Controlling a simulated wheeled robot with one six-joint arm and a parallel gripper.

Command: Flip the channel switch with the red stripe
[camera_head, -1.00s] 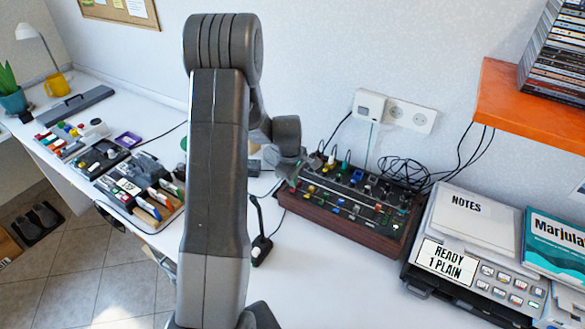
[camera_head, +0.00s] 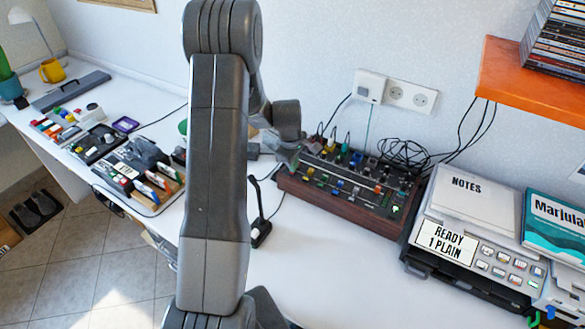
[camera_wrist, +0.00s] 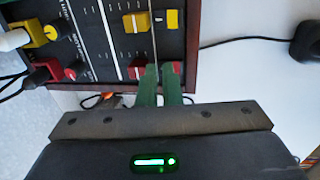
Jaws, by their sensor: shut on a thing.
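The channel mixer (camera_head: 335,207) has a black panel and a dark red-brown wooden case. It stands on the white desk by the wall. Another red cap (camera_wrist: 138,69) sits just left of the fingers. My gripper shows small in the head view (camera_head: 291,160).
Cables plug into the mixer's back and coil by the wall sockets (camera_head: 398,95). A grey device with labels (camera_head: 445,235) stands close on the right. A small black microphone (camera_head: 261,232) stands left of the mixer. Bare desk lies in front.

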